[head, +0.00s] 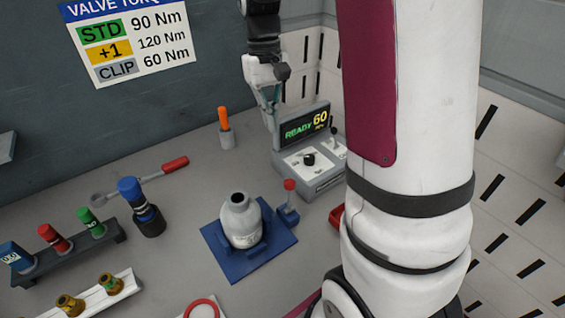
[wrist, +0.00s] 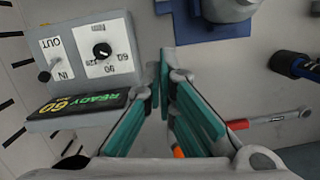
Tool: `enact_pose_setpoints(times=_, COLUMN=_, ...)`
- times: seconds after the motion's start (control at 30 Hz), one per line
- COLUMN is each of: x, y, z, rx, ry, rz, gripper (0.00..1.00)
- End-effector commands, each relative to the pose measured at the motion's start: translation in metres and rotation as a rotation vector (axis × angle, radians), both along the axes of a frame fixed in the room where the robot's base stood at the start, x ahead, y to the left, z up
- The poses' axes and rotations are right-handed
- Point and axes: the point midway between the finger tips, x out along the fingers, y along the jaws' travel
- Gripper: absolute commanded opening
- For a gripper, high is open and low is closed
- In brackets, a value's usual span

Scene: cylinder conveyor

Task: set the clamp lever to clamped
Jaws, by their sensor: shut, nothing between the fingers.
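The clamp lever (head: 290,192) has a red knob on a short stem and stands about upright on a blue block at the right edge of the blue fixture base (head: 215,240). A grey cylinder (head: 241,222) stands upright in the fixture. My gripper (head: 272,122) is shut and empty, behind and above the lever, close to the left side of the control box. In the wrist view my gripper (wrist: 166,68) points toward the fixture base (wrist: 205,26), with the lever's red knob out of sight.
The control box (head: 312,180) reads READY 60 and has a dial (wrist: 101,51) and an IN/OUT switch (wrist: 45,76).

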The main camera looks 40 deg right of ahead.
Motion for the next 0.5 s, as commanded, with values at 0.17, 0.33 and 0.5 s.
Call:
enact_pose_setpoints(times=0.17, x=-0.007, y=0.001, z=-0.029, rx=0.002, ry=0.006, rz=0.000, gripper=0.00)
enact_pose_setpoints(times=0.33, x=-0.014, y=0.003, z=-0.063, rx=0.001, ry=0.006, rz=0.000, gripper=0.00)
enact_pose_setpoints(times=0.5, x=-0.022, y=0.004, z=-0.090, rx=0.001, ry=0.004, rz=0.000, gripper=0.00)
